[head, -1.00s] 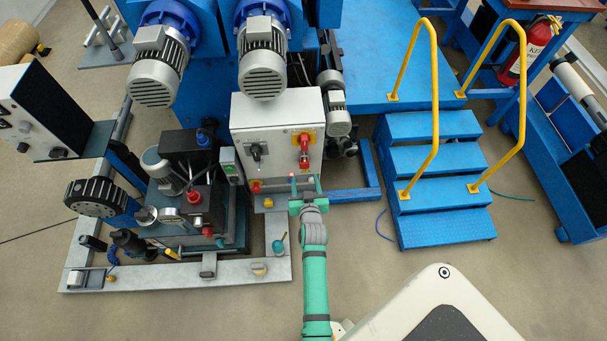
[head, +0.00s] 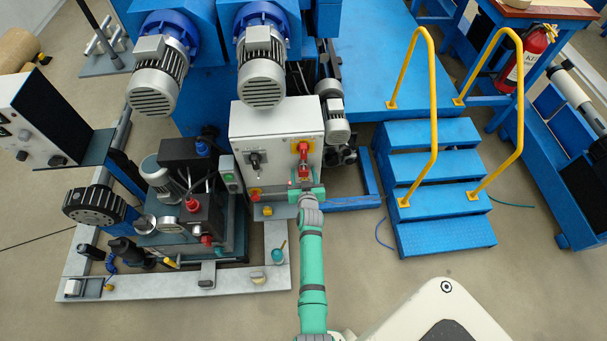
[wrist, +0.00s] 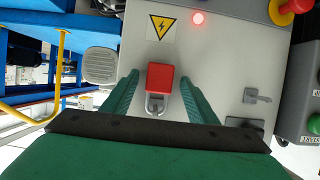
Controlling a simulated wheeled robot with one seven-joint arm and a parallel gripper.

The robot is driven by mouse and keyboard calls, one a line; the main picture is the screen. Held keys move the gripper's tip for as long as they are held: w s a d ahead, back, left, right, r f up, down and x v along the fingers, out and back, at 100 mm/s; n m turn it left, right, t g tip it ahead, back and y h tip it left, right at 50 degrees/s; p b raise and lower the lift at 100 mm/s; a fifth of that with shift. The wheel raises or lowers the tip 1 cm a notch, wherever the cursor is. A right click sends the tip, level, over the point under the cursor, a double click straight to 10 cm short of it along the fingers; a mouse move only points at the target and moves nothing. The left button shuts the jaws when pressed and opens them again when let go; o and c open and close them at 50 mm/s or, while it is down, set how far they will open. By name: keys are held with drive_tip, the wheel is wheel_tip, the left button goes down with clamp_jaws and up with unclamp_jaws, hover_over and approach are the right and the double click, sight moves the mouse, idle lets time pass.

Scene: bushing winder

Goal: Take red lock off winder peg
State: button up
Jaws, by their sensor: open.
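The red lock (wrist: 160,78) hangs by its metal shackle on the front of the grey control cabinet, and in the wrist view it appears upside down. It also shows in the head view (head: 304,171), just above my gripper (head: 306,188). In the wrist view the green fingers of my gripper (wrist: 160,84) are open, one on each side of the lock. Gaps show between the lock body and both fingers. The peg itself is hard to make out around the shackle.
The control cabinet (head: 275,130) carries a red-and-yellow switch (head: 303,149) above the lock and a black handle (head: 254,160) to the left. A yellow warning label (wrist: 162,26) and a lit red lamp (wrist: 198,18) are close by. Blue steps (head: 435,185) stand to the right.

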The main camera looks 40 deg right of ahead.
drive_tip(key=shift+c, duration=0.3)
drive_tip(key=shift+w, duration=0.1)
drive_tip(key=c, duration=1.1)
drive_tip(key=shift+a+r, duration=0.1)
drive_tip(key=shift+r, duration=0.05)
drive_tip(key=shift+s+d+r, duration=0.2)
drive_tip(key=shift+r, duration=0.45)
drive_tip(key=shift+a, duration=0.1)
drive_tip(key=shift+s+a+f, duration=0.1)
drive_tip(key=shift+s+a, duration=0.15)
drive_tip(key=shift+s, duration=0.1)
drive_tip(key=shift+s+a, duration=0.5)
drive_tip(key=shift+s, duration=0.4)
drive_tip(key=shift+s+a, duration=0.55)
drive_tip(key=shift+s, duration=0.3)
drive_tip(key=shift+s+a, duration=0.5)
drive_tip(key=shift+s, duration=0.4)
